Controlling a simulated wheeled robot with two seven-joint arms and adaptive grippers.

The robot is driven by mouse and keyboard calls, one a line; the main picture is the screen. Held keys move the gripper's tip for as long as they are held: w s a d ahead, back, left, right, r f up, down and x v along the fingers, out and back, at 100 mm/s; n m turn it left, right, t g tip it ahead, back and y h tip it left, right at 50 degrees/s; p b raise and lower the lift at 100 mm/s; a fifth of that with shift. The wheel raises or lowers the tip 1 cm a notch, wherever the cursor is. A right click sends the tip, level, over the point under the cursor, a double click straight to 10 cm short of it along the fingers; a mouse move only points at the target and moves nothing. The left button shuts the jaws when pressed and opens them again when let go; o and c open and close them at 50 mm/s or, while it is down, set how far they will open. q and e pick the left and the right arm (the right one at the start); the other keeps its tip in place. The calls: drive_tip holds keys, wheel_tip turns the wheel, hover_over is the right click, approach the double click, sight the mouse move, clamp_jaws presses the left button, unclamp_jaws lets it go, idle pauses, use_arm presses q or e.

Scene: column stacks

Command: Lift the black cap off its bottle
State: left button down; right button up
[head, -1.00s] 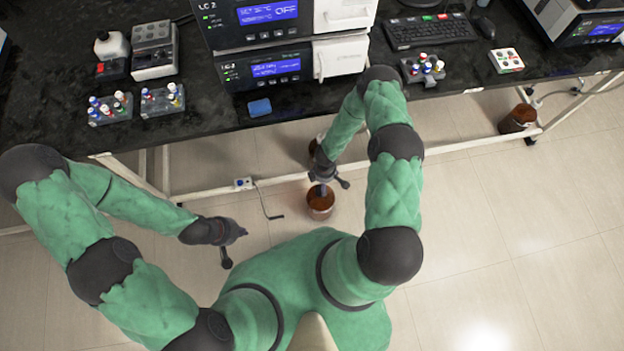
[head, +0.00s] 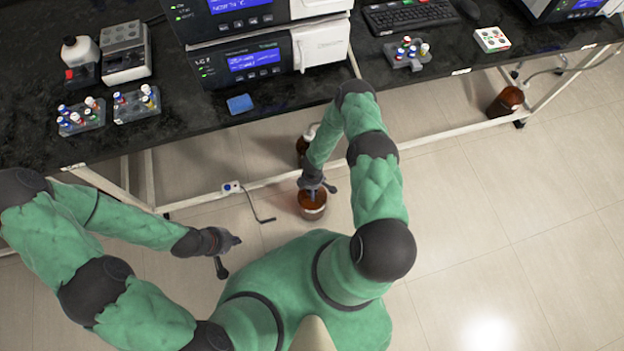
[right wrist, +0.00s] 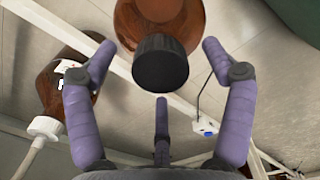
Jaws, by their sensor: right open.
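The amber bottle (head: 312,209) stands near the table's lower rail in the head view, partly under my right gripper (head: 317,188). In the right wrist view its black cap (right wrist: 160,66) is on the amber bottle (right wrist: 150,14). The cap shows between the purple fingers of my right gripper (right wrist: 157,62), which is open, with gaps on both sides. I see no finger touching the cap. My left gripper (head: 229,254) is at the left over the floor, its fingers spread and empty.
A second amber bottle (right wrist: 55,85) with a white cap (right wrist: 44,128) and tube is close beside my right gripper. Another brown bottle (head: 506,101) is at the right. A pale rail (head: 275,178) runs below the black bench (head: 200,150).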

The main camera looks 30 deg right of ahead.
drive_tip(key=shift+f, duration=0.15)
drive_tip(key=c, duration=0.9)
drive_tip(key=shift+r, duration=0.5)
wheel_tip(320, 180, up, 3)
drive_tip(key=shift+f+p, duration=0.2)
drive_tip(key=shift+p, duration=0.7)
drive_tip(key=s+a+r+p, duration=0.1)
drive_tip(key=s+r+p, duration=0.1)
drive_tip(key=s+r, duration=0.1)
drive_tip(key=s+a+r+p, duration=0.1)
drive_tip(key=s+r+p, duration=0.1)
drive_tip(key=s, duration=0.4)
drive_tip(key=s+a+r+p, duration=0.1)
drive_tip(key=s+r+p, duration=0.1)
drive_tip(key=s+r, duration=0.2)
drive_tip(key=shift+s+a+r+p, duration=0.15)
drive_tip(key=shift+s+r+p, duration=0.1)
drive_tip(key=shift+p, duration=0.1)
